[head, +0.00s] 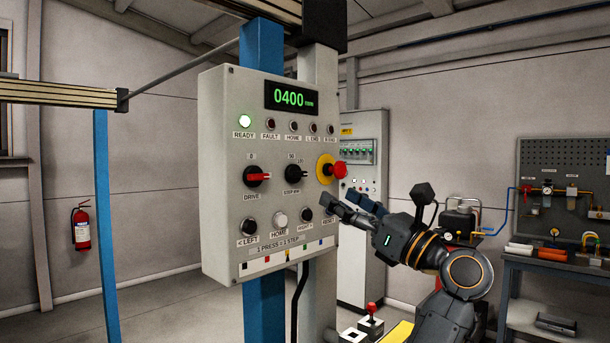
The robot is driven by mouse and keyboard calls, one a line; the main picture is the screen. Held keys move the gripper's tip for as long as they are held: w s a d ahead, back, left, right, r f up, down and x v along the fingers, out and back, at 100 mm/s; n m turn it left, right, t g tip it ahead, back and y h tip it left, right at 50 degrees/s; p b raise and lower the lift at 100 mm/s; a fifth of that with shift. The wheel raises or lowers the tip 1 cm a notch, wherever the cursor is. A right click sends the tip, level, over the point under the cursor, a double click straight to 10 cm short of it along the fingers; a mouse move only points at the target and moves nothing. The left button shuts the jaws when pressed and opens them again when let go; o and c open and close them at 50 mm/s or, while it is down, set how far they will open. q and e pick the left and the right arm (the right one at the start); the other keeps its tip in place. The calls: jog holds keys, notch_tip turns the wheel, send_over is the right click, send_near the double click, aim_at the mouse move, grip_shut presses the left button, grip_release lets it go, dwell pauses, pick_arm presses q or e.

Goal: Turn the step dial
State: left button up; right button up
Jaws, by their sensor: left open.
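The step dial (293,173) is a black round knob on the grey control panel (222,240), labelled STEP mm, with small numbers above it. The panel's green display (292,98) reads 0400 mm. My left gripper (338,198) is open and empty, in front of the panel's lower right side. Its fingers point left toward the panel, to the right of and below the step dial, and apart from it. The fingers partly cover the area near the RESET button. My right gripper is not in view.
The red-and-yellow emergency stop (330,170) sits right of the dial, close above my fingers. The red drive switch (257,177) is left of the dial. Push buttons (280,219) line the panel below. A workbench (548,265) stands at right.

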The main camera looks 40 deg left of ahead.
aim_at(302, 174)
pick_arm(q)
jog(key=p+x, duration=0.3)
jog(key=x, duration=0.8)
jog(key=shift+f, duration=0.1)
